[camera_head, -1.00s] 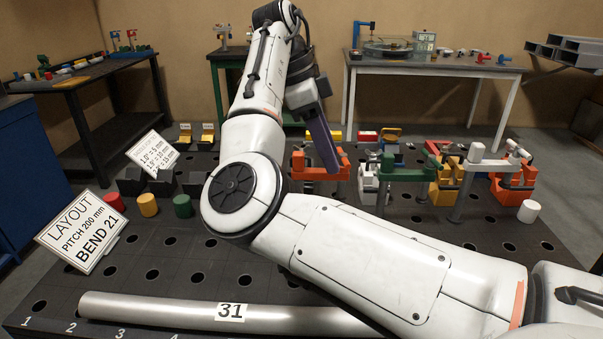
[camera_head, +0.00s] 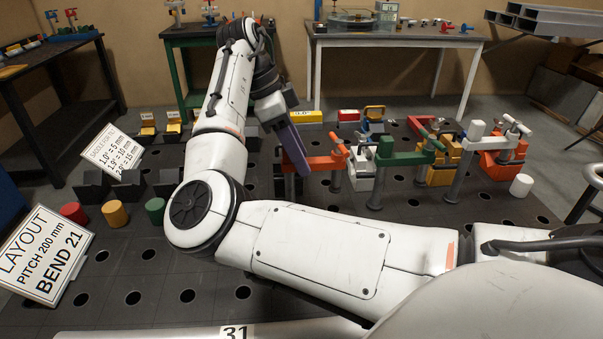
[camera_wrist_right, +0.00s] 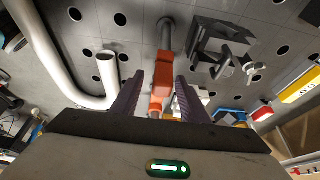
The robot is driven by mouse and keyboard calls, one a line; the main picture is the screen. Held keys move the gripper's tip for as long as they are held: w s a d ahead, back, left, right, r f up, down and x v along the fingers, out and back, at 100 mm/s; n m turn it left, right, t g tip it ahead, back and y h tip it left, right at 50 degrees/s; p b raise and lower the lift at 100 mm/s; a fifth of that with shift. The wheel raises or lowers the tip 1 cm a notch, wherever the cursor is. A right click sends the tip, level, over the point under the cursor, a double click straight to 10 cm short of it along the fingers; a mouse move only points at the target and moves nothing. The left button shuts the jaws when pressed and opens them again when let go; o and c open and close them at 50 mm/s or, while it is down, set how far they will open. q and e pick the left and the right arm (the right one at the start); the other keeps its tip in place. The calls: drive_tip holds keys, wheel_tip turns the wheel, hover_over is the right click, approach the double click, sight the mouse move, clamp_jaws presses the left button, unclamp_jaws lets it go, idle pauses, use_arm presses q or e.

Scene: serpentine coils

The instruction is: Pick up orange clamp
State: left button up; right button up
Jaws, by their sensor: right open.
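An orange clamp (camera_head: 325,162) stands upright on the dark perforated table in the head view, left of a white clamp. My right gripper (camera_head: 302,170) has purple fingers and overlaps the left part of this clamp's orange arm. In the right wrist view the open fingers (camera_wrist_right: 159,76) are on either side of the orange clamp (camera_wrist_right: 164,65), with visible gaps. I cannot tell how deep the clamp sits between them. My left gripper is not in view.
Coloured cylinders (camera_head: 115,213) and a layout sign (camera_head: 45,255) are at left. A bent pipe (camera_wrist_right: 85,90) lies nearby in the wrist view.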

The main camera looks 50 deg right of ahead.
drive_tip(key=shift+x, duration=1.35)
clamp_jaws()
drive_tip(key=shift+r, duration=0.1)
drive_tip(key=shift+w, duration=0.1)
